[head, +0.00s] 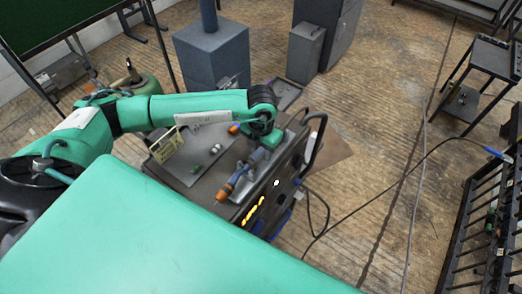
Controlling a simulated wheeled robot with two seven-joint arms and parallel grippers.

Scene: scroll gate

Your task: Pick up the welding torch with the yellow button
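A work cart (181,172) stands in front of me with small items on its top. A torch-like tool (227,188) with an orange end and a grey-blue body lies near its front right edge. A second orange-tipped item (235,128) lies farther back, beside my arm. I cannot make out a yellow button on either. My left arm reaches over the cart from the left. My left gripper (254,157) points down at the cart's right side, close to the nearer tool's upper end. Its fingers are too small and covered to tell open from shut. My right gripper is out of view.
A yellowish sign (166,146) and small green-and-white pieces (216,149) are on the cart. A dark handle (315,137) rises at its right end. Grey-blue blocks (213,55) stand behind. A black rack (488,215) is at the right.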

